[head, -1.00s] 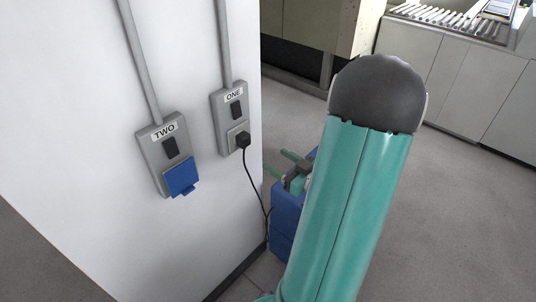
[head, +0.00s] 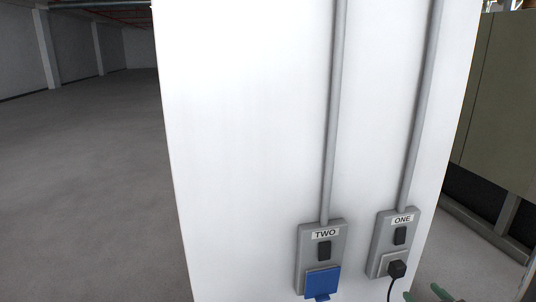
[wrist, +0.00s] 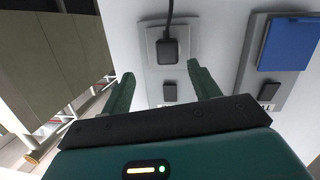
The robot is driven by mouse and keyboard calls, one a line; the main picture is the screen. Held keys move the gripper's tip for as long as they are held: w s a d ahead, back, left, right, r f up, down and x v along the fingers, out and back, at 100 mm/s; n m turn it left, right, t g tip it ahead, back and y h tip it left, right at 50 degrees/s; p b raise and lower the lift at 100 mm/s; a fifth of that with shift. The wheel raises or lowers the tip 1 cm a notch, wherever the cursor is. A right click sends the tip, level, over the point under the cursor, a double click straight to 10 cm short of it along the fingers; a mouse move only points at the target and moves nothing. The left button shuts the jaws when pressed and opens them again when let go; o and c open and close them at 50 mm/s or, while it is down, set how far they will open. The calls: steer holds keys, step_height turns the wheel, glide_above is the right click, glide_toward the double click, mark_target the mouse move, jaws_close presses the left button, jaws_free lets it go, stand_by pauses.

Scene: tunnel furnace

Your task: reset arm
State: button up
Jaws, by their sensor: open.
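My gripper (wrist: 160,84) is open, its two green fingers apart and nothing between them in the wrist view. Beyond the fingers is the grey socket box ONE (wrist: 182,78) with a black plug (wrist: 168,50) in it and a cable running from it. In the head view, box ONE (head: 385,262) and its plug (head: 397,268) are at the lower right of the white wall. Only green fingertips (head: 430,294) show at the bottom edge there; most of my arm is out of view.
Socket box TWO (head: 309,250), its blue cover (head: 322,281) hanging at its lower end, is left of box ONE on the white wall (head: 250,150). Grey conduits (head: 334,110) run upward. Open floor (head: 90,180) lies left; a beige cabinet (head: 498,110) stands right.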

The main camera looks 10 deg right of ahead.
steer(key=w+a+r+m+g+h, duration=0.2)
steer(key=w+a+r+g+h, duration=0.25)
steer(key=a+r, duration=0.45)
steer(key=s+a+g+y, duration=0.2)
steer(key=s+a, duration=0.2)
steer(key=a, duration=0.3)
steer(key=s+a+r+g+y, duration=0.1)
steer(key=s+a, duration=0.3)
steer(key=a, duration=0.4)
steer(key=s+a+r+n+g+y, duration=0.1)
steer(key=s+a+g+y, duration=0.1)
steer(key=s+a, duration=0.3)
steer(key=a+g, duration=0.1)
steer(key=a, duration=0.1)
steer(key=shift+a+y, duration=0.35)
steer(key=shift+s+r, duration=0.1)
